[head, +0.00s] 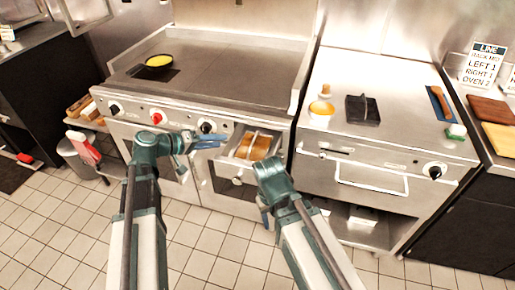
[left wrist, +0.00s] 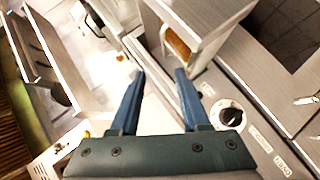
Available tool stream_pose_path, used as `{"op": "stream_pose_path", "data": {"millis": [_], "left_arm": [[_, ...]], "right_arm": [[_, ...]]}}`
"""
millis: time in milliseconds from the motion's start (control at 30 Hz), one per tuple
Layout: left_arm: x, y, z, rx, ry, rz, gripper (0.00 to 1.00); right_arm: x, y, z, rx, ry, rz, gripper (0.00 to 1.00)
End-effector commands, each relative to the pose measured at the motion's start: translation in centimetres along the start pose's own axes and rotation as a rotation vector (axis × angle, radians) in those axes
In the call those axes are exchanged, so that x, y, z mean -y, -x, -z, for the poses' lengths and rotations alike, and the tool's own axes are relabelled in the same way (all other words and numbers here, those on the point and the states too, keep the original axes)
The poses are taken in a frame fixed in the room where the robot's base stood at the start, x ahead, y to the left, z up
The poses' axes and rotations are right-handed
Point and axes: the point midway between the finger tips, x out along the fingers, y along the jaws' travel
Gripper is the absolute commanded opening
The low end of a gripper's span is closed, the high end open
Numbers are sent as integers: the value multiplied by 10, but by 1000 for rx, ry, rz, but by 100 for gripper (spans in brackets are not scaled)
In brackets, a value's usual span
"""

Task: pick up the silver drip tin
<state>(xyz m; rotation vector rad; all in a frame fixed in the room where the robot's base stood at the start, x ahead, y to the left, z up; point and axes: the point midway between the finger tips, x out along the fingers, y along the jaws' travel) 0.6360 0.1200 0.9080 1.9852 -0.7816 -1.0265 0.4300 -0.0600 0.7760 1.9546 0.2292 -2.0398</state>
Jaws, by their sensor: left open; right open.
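The silver drip tin (head: 240,156) sticks out of the griddle's front panel, with orange-brown grease in it and a thin bar across its top. It also shows at the top of the left wrist view (left wrist: 207,17). My left gripper (head: 225,141) is open and empty, just left of the tin. In the left wrist view its blue fingers (left wrist: 161,74) are apart, with the tin beyond and to the right of their tips. My right gripper (head: 264,212) is low in front of the range, below the tin, and partly hidden by its own arm.
Knobs line the front panel. On the right counter stand a small bowl (head: 321,109) and a black block (head: 363,111). A red spray bottle (head: 84,148) is at left. Tiled floor lies in front.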

Motion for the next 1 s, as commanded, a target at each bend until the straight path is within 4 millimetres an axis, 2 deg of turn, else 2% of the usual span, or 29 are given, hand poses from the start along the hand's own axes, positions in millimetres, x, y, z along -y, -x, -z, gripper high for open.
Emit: {"op": "stream_pose_path", "data": {"millis": [133, 300, 500, 633, 833, 1000], "left_arm": [[2, -14, -1, 2, -1, 0, 46], [4, -48, -1, 4, -2, -1, 46], [3, -77, -1, 2, -1, 0, 46], [2, -85, 0, 0, 0, 0, 46], [1, -87, 0, -1, 0, 0, 46], [6, -99, -2, 1, 0, 0, 46]], "right_arm": [[1, -8, 0, 0, 0, 0, 50], [2, -22, 1, 0, 0, 0, 50], [3, -33, 2, 0, 0, 0, 50], [3, -35, 2, 0, 0, 0, 50], [3, -35, 2, 0, 0, 0, 50], [4, -45, 3, 0, 0, 0, 50]]}}
